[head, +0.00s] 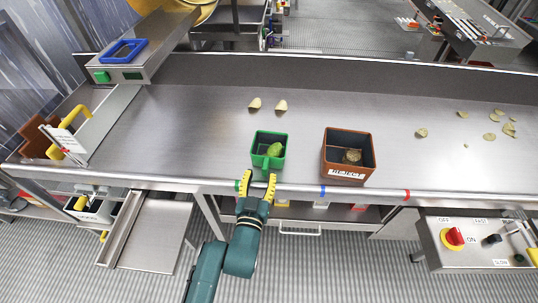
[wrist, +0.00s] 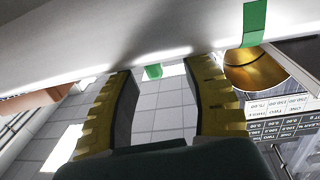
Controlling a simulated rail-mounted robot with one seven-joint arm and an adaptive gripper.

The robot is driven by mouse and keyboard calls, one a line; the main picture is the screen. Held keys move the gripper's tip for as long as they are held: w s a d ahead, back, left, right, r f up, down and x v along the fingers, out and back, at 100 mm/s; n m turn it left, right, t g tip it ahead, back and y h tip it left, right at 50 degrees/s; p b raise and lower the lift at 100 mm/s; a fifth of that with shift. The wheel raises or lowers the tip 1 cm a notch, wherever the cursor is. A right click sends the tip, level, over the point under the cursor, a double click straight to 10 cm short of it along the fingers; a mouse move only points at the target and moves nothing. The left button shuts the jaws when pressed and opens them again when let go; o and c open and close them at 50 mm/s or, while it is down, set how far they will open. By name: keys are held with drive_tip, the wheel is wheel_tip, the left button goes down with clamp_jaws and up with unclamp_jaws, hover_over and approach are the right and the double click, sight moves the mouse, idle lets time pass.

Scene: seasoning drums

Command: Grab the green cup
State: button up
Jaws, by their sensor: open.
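The green cup (head: 258,161) is a square, open-topped container standing upright near the front edge of the steel table in the head view. A green-yellow chip lies inside it. My gripper (head: 257,176) is open, its two yellow fingers pointing at the cup from the front edge side. The cup cannot be made out for sure there.
A brown square container (head: 348,174) with a chip inside stands right of the cup. A scale with a blue tray (head: 123,52) is at the left.

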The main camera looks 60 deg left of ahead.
sight(264, 172)
drive_tip(key=x, duration=0.2)
drive_tip(key=b+x, duration=0.1)
drive_tip(key=x, duration=0.2)
drive_tip(key=shift+w+d+f, duration=0.2)
drive_tip(key=shift+w+d, duration=0.05)
drive_tip(key=shift+d, duration=0.1)
clamp_jaws()
